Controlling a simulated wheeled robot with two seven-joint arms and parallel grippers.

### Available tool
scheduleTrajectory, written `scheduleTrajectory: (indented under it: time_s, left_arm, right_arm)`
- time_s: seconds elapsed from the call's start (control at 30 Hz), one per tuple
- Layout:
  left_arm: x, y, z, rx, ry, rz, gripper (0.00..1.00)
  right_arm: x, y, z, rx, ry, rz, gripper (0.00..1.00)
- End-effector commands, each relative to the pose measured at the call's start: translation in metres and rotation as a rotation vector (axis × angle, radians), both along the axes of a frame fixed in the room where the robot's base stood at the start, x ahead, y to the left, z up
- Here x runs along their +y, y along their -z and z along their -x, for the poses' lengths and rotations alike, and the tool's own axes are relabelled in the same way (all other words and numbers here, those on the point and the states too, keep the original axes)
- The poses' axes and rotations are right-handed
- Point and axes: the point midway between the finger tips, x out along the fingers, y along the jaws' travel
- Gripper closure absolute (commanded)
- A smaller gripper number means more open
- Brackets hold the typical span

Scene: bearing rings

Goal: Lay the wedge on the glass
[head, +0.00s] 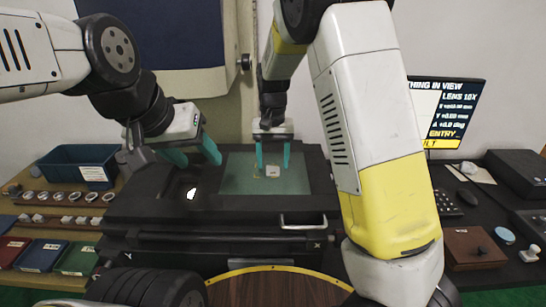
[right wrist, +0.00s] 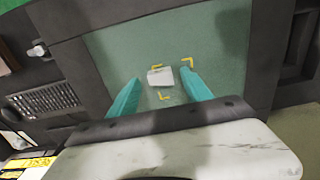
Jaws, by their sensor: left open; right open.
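The wedge (head: 273,172), a small pale grey block, appears to lie on the green glass (head: 240,182) of the dark machine. In the right wrist view the wedge (right wrist: 160,77) sits among yellow corner marks on the glass (right wrist: 130,45). My right gripper (head: 272,165) points down over the glass, its teal fingers open on either side of the wedge. In the right wrist view the fingers (right wrist: 161,77) show gaps beside the wedge. My left gripper (head: 198,158) is open and empty, left of the glass above the machine's dark frame.
On the left bench stand a dark blue bin (head: 78,168), a row of metal rings (head: 72,196), small grey blocks (head: 67,220) and coloured boxes (head: 41,255).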

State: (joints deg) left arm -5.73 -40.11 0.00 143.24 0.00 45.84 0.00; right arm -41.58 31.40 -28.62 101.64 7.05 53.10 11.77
Motion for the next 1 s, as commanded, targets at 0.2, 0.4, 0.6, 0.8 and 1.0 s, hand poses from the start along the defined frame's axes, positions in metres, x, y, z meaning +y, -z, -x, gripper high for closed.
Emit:
scheduleTrajectory:
  time_s: [0.2,0.4,0.6,0.8,1.0]
  left_arm:
    - [0.000,0.000,0.000,0.000,0.000,0.000,0.46]
    - [0.000,0.000,0.000,0.000,0.000,0.000,0.46]
    - [0.000,0.000,0.000,0.000,0.000,0.000,0.46]
    - [0.000,0.000,0.000,0.000,0.000,0.000,0.46]
    - [0.000,0.000,0.000,0.000,0.000,0.000,0.46]
  right_arm:
    - [0.001,-0.050,-0.001,-0.006,0.000,-0.004,0.42]
    - [0.001,-0.085,-0.001,-0.004,0.000,-0.003,0.42]
    - [-0.003,-0.103,0.001,-0.003,0.003,-0.007,0.42]
    - [-0.038,-0.129,0.027,-0.046,0.012,-0.102,0.42]
    - [-0.086,-0.162,0.086,-0.167,0.002,-0.223,0.42]
